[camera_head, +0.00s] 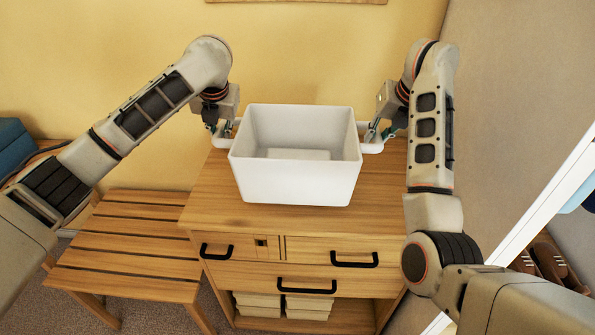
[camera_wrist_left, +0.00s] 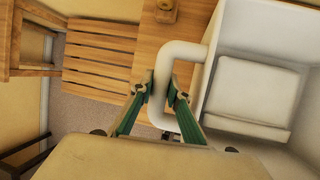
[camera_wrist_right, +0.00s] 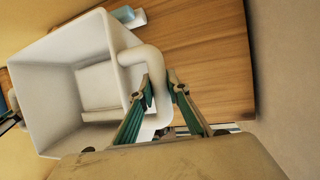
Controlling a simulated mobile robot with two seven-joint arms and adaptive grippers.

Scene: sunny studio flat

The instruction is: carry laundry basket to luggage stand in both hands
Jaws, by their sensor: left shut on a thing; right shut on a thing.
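The white laundry basket (camera_head: 295,183) is over the top of the wooden dresser; I cannot tell whether its base touches it. It looks level and empty, apart from a raised block on its floor. My left gripper (camera_head: 222,132) is shut on its left handle, also seen in the left wrist view (camera_wrist_left: 160,88). My right gripper (camera_head: 375,135) is shut on its right handle, also seen in the right wrist view (camera_wrist_right: 158,95). The slatted wooden luggage stand (camera_head: 125,245) is left of the dresser, lower, with its top bare.
The dresser (camera_head: 240,215) has black-handled drawers and an open shelf with pale boxes (camera_head: 258,304). A blue item (camera_head: 15,145) lies at the far left. A wall stands close on the right, with a white-framed opening and brown shoes (camera_head: 550,262) beyond.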

